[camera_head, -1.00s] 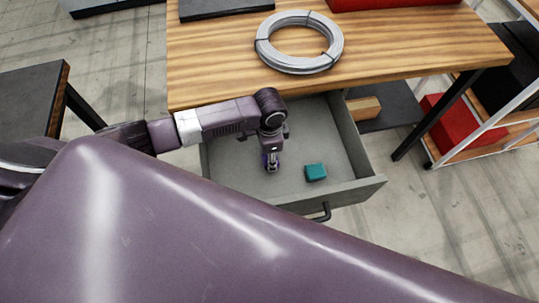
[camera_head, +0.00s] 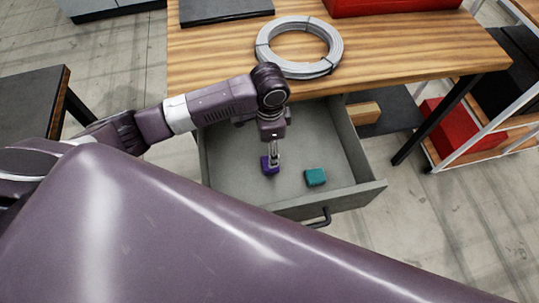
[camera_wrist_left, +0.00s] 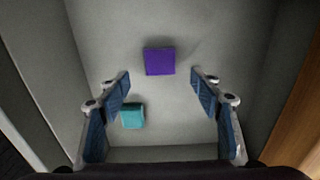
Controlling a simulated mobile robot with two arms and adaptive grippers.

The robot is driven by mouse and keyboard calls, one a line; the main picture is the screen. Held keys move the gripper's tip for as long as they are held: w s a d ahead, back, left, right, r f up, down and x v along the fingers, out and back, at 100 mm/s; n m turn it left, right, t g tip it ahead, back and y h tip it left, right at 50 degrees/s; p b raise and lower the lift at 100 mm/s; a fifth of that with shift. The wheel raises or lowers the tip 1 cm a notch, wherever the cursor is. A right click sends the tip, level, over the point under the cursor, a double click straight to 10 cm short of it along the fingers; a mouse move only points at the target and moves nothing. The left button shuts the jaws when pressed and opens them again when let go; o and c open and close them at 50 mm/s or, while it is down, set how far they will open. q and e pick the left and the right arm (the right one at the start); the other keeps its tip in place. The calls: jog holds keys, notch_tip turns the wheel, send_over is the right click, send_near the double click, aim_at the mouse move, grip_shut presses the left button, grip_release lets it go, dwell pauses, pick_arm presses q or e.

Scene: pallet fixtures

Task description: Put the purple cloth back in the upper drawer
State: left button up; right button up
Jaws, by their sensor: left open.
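The purple cloth (camera_head: 270,165) is a small folded block lying on the floor of the open upper drawer (camera_head: 235,185). It also shows in the left wrist view (camera_wrist_left: 159,61), beyond the fingertips and between their lines. My left gripper (camera_head: 272,158) is above the cloth, inside the drawer's outline. In the left wrist view its two blue-padded fingers (camera_wrist_left: 160,88) are spread wide with nothing between them, apart from the cloth. My right gripper is not in view.
A teal block (camera_head: 315,177) lies in the drawer to the right of the cloth. The drawer handle (camera_head: 319,218) is at its front. A wire coil (camera_head: 335,48), a dark flat item (camera_head: 225,8) and a red box (camera_head: 385,5) sit on the wooden tabletop (camera_head: 215,60).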

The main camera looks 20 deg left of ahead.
pick_arm(q)
jog(key=shift+r, duration=1.65)
